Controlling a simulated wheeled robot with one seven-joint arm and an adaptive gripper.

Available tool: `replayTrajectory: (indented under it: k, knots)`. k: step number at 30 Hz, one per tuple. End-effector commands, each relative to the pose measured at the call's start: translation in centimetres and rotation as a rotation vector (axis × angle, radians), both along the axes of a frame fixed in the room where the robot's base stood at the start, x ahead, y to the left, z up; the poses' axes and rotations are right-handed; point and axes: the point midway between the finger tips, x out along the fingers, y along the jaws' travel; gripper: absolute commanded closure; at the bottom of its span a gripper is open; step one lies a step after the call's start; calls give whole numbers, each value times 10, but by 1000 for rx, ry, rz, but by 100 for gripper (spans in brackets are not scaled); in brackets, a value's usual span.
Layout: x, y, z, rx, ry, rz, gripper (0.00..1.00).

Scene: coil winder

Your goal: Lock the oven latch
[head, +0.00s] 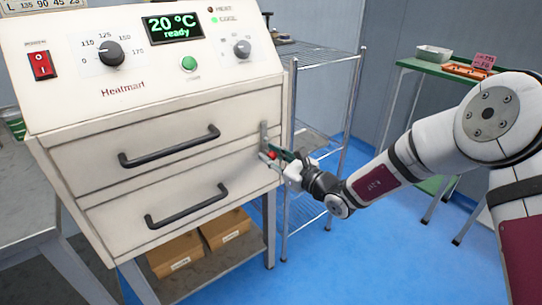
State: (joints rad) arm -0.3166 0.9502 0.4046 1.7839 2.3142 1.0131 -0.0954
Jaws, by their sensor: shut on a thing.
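The oven (120,130) is a cream cabinet with two drawers, each with a black bar handle; both drawers look closed. The oven latch (264,135) is a small upright grey metal piece on the right edge of the front, with a red part (272,155) at its lower end. My gripper (279,162) reaches in from the right and is shut on the latch around the red part.
The display (173,28) reads 20 °C ready. A wire rack (340,95) stands close behind my gripper. A green table (440,68) with a white tray and an orange item is at the back right. Cardboard boxes (175,255) sit below the oven. Blue floor is clear at right.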

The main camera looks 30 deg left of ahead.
Motion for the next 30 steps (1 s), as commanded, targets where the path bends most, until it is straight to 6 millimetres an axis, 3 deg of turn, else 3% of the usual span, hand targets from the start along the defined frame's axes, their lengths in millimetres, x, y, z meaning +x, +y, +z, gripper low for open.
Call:
replayTrajectory:
  k: [3, 4, 6, 19, 30]
  knots:
    - [1, -1, 0, 0, -1, -2, 100]
    - [1, -1, 0, 0, -1, -2, 70]
    - [1, -1, 0, 0, -1, -2, 56]
    - [-1, -8, 0, -1, 0, -2, 56]
    - [-20, -75, 1, -1, 1, -3, 56]
